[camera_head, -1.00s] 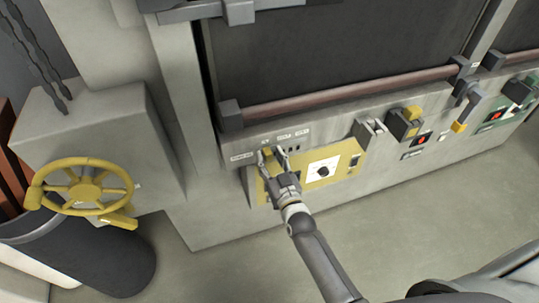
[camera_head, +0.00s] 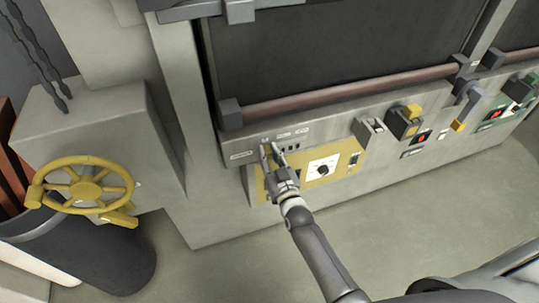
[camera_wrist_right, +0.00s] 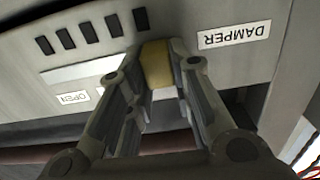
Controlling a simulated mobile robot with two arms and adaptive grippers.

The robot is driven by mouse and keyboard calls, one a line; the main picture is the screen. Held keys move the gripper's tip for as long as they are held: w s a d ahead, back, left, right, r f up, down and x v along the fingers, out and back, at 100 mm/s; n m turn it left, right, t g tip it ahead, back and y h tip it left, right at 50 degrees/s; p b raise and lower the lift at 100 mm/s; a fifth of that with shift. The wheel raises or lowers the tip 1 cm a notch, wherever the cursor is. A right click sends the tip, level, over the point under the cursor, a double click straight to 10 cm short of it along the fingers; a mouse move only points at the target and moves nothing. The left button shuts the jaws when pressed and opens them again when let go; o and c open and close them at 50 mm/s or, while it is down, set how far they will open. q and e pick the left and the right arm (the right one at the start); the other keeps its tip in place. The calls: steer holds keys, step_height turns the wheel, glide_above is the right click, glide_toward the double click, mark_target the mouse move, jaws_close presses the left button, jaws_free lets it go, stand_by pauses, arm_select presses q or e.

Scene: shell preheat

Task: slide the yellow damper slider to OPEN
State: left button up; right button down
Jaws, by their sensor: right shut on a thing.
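The yellow damper slider (camera_wrist_right: 157,65) shows in the wrist view as a small block between the two fingers of my right gripper (camera_wrist_right: 160,72). The fingers are shut on it from both sides. A white DAMPER label (camera_wrist_right: 234,36) lies to its right in that view, and an OPEN label (camera_wrist_right: 73,97) lies to its left, apart from it. In the head view my right gripper (camera_head: 271,151) is at the upper left of the yellow panel (camera_head: 322,168), and its fingers mostly hide the slider. My left gripper is not in view.
Dark slots (camera_wrist_right: 87,32) run beside the slider in the wrist view. A yellow handwheel (camera_head: 86,186) stands at the left. A black knob (camera_head: 323,170) is just right of my gripper. A reddish bar (camera_head: 350,87) runs above the panel. The floor in front is clear.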

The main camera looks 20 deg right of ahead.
mark_target(302, 136)
steer(key=shift+d, duration=0.15)
steer(key=d, duration=0.5)
steer(key=d+b, duration=0.1)
steer(key=d, duration=0.5)
steer(key=shift+w+d+f, duration=0.1)
steer(key=shift+w, duration=0.1)
steer(key=shift+d, duration=0.45)
steer(key=c, duration=1.3)
jaws_free()
steer(key=shift+d, duration=0.15)
steer(key=shift+s, duration=0.15)
steer(key=s, duration=1.1)
steer(key=shift+s+d, duration=0.2)
steer(key=shift+s, duration=0.15)
